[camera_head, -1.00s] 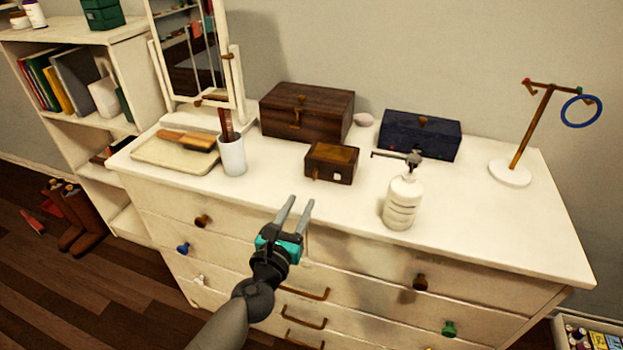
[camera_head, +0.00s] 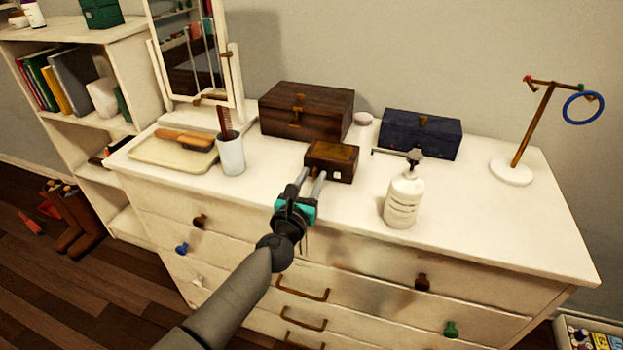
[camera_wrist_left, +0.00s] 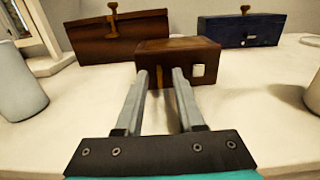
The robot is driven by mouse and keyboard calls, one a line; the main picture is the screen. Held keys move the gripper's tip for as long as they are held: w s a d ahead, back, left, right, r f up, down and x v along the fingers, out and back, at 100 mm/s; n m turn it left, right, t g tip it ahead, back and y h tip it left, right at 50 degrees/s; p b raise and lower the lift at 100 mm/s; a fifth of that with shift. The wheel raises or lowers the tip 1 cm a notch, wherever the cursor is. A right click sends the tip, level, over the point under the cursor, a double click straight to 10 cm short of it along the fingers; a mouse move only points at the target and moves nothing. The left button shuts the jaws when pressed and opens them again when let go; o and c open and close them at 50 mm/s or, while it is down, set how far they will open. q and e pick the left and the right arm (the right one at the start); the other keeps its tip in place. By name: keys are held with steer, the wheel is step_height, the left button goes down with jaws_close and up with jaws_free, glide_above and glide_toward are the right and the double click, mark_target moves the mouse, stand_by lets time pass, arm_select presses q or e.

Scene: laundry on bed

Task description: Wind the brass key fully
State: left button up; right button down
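The small brown wooden box (camera_head: 345,158) stands on the dresser top, and it also shows in the left wrist view (camera_wrist_left: 190,50). A narrow brass-coloured upright piece, which looks like the key (camera_wrist_left: 159,77), is on its front face, left of a small white square. My left gripper (camera_head: 312,175) reaches over the dresser's front edge to the front of this box. In the left wrist view its two fingers (camera_wrist_left: 159,73) are apart, with the brass piece seen between them, closer to the left finger. I cannot tell whether they touch it. My right gripper is not in view.
A white pump bottle (camera_head: 402,202) stands right of the small box, a white cup (camera_head: 230,156) left. A large wooden box (camera_head: 300,122) and a dark blue box (camera_head: 425,140) are behind. The dresser top (camera_head: 480,220) is clear at the front right.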

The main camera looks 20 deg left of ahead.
arm_select(q)
steer(key=shift+c, duration=1)
jaws_close()
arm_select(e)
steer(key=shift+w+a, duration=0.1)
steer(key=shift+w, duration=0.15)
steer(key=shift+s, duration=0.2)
arm_select(q)
steer(key=shift+m, duration=0.3)
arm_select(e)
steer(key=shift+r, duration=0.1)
